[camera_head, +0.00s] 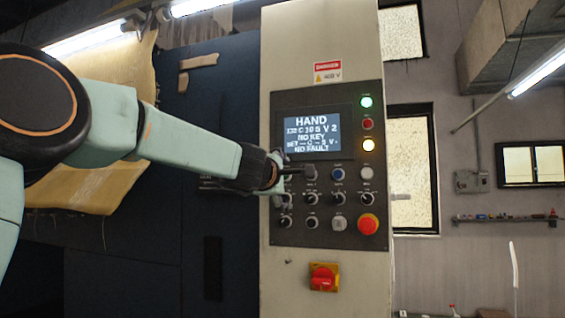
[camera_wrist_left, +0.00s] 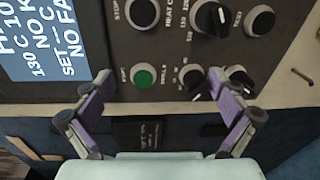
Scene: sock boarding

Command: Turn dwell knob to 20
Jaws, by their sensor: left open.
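The grey control panel (camera_head: 350,238) carries several black knobs. I cannot tell from the small labels which is the dwell knob. A black knob (camera_wrist_left: 192,78) with a numbered scale stands in the left button column, beside the right-hand fingertip in the wrist view. A knob marked 110 and 130 (camera_wrist_left: 212,18) is above it there. My left gripper (camera_head: 296,184) is open and empty at the panel's left side, below the display; its spread fingers also show in the wrist view (camera_wrist_left: 160,79). A green button (camera_wrist_left: 142,77) lies between them. My right gripper is out of view.
The display (camera_head: 312,132) reads HAND, NO KEY and NO FAULT. A red mushroom button (camera_head: 368,223) sits at the panel's lower right. A red rotary switch on yellow (camera_head: 323,278) is lower on the cabinet. Other knobs stand close around the fingers.

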